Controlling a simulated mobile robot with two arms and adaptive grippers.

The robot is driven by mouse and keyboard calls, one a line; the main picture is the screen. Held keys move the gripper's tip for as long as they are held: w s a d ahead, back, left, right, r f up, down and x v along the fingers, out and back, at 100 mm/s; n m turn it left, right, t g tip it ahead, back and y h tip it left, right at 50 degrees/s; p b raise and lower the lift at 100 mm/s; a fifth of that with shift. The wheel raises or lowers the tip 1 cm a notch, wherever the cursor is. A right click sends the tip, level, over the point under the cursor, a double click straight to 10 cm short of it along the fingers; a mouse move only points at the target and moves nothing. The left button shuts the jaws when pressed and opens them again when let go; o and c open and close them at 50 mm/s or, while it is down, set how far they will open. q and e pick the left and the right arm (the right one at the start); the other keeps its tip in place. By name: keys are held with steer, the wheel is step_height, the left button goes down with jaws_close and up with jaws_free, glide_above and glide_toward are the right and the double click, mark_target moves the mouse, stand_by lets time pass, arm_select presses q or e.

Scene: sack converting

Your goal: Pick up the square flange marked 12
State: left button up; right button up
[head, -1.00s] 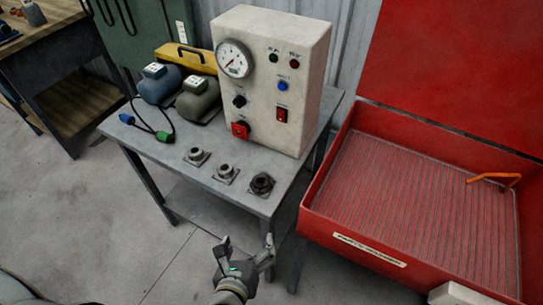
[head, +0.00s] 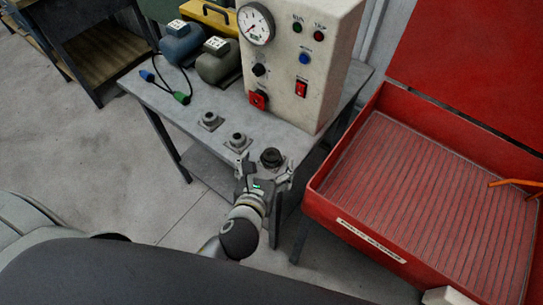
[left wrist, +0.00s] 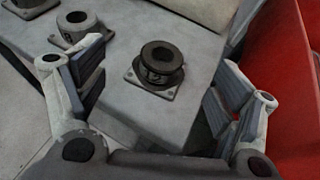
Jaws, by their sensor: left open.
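A grey middle flange (head: 237,140) and a grey left flange (head: 209,121) stand farther left. My left gripper (head: 265,172) is open and empty at the table's front edge, beside the dark flange. In the left wrist view its fingers stand apart on either side of that flange. My right gripper is not in view.
A white control box (head: 300,60) with a gauge stands behind the flanges. A red open bin (head: 345,200) is close on the right of the table (head: 185,105). Two small motors (head: 220,62) and a cable (head: 165,88) lie at the back left.

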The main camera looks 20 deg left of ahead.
mark_target(271, 157)
arm_select(q)
steer(key=x, duration=0.3)
steer(key=shift+w+d, duration=0.1)
steer(key=shift+w, duration=0.1)
